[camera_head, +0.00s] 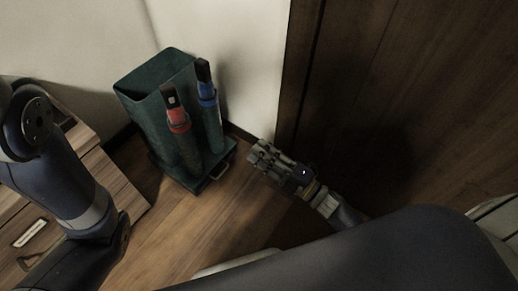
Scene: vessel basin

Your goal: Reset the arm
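My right gripper (264,159) is near the middle of the head view, low over the wooden floor and in front of the dark wooden panel. Its fingers look dark and close together, and I cannot tell whether they are apart or shut. No object shows clearly in it. My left arm (62,180) comes in at the left edge and bends downward. Its gripper is outside the picture.
A dark green bin (150,98) stands in the corner. Two flashlight-like tools, one with a red band (177,119) and one with a blue band (207,92), stand upright at its side. A wooden drawer cabinet (115,178) is at left. Bare floor (185,235) lies between.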

